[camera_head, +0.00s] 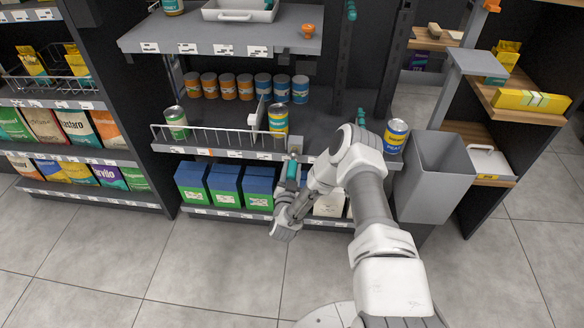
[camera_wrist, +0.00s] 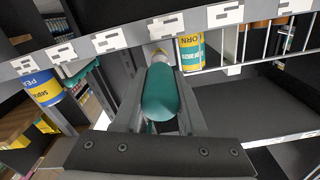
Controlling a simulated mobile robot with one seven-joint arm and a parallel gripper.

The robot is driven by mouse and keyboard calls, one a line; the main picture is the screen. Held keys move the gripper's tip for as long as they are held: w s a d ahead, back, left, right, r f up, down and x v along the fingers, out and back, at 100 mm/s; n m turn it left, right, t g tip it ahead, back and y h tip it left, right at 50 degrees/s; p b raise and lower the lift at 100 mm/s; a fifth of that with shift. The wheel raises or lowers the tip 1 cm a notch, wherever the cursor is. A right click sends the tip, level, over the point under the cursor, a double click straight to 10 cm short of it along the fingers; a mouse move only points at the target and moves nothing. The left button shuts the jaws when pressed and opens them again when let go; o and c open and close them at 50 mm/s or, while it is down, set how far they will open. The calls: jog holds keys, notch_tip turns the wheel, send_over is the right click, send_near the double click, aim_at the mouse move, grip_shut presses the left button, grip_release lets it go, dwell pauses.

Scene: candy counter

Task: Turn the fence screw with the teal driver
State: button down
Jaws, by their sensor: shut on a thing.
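My gripper (camera_head: 288,188) is shut on the teal driver (camera_head: 292,170), just in front of the middle shelf's front edge. In the wrist view the driver's teal handle (camera_wrist: 162,95) lies between my two fingers and points away toward the shelf edge. Its far end is at the label strip, below a yellow can. The wire fence (camera_head: 205,139) runs along the shelf front, left of the driver; its wires (camera_wrist: 288,38) show at the right in the wrist view. A small grey block (camera_head: 296,145) stands at the shelf edge above the driver. I cannot make out the screw or whether the driver touches it.
A yellow-blue can (camera_head: 278,118) stands behind the fence's right end, a green-white can (camera_head: 176,122) at its left. Another can (camera_head: 397,136) stands at the shelf's right end, beside a grey bin (camera_head: 436,165).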

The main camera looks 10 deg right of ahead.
jog(key=n, duration=0.2)
jog(key=shift+a+r+n, duration=0.1)
jog(key=shift+a+n, duration=0.05)
jog(key=shift+n, duration=0.25)
jog(key=n, duration=0.3)
jog(key=shift+n, duration=1.1)
jog(key=n, duration=0.3)
jog(key=shift+n+b, duration=0.3)
jog(key=shift+n+b, duration=0.3)
jog(key=shift+n, duration=0.9)
